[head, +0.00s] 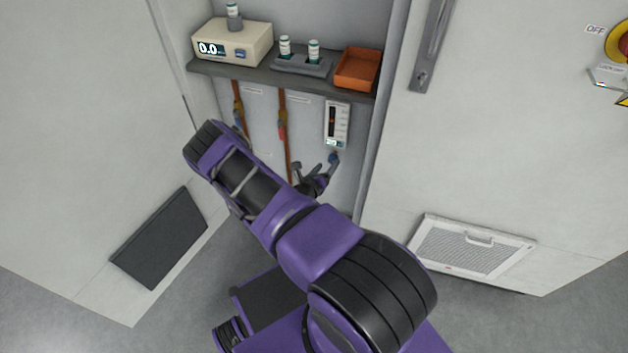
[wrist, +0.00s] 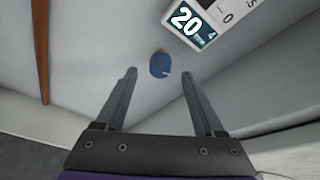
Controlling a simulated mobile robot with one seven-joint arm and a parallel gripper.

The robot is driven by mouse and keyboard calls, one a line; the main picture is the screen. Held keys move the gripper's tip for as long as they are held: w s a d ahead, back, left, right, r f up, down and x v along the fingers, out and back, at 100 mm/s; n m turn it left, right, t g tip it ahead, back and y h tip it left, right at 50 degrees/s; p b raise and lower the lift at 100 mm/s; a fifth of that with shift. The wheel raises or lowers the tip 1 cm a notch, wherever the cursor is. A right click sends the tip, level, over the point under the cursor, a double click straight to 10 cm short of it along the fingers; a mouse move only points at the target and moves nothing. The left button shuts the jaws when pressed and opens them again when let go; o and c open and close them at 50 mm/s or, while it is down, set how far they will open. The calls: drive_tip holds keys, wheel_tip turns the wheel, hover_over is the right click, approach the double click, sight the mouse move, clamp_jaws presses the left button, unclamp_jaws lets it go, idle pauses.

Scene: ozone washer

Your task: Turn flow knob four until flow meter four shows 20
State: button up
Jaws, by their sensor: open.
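The flow meter (head: 338,122) is a white upright panel with a dark tube and a small display, on the cabinet's back wall. In the wrist view its display (wrist: 187,20) reads 20, with a partly cut-off mark like a 4 beside it. My gripper (wrist: 158,73) is open and empty. The knob appears in the gap between the fingertips, about level with them; neither finger visibly touches it.
A shelf (head: 260,77) above holds a scale (head: 232,45) reading 0.0, small vials in a grey holder (head: 303,65) and an orange tray (head: 357,69). Brown pipes (head: 284,150) run down the wall on the left. Cabinet side walls flank my arm.

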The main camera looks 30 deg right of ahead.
drive_tip(key=v, duration=1.2)
drive_tip(key=shift+p, duration=0.45)
drive_tip(key=shift+f, duration=0.1)
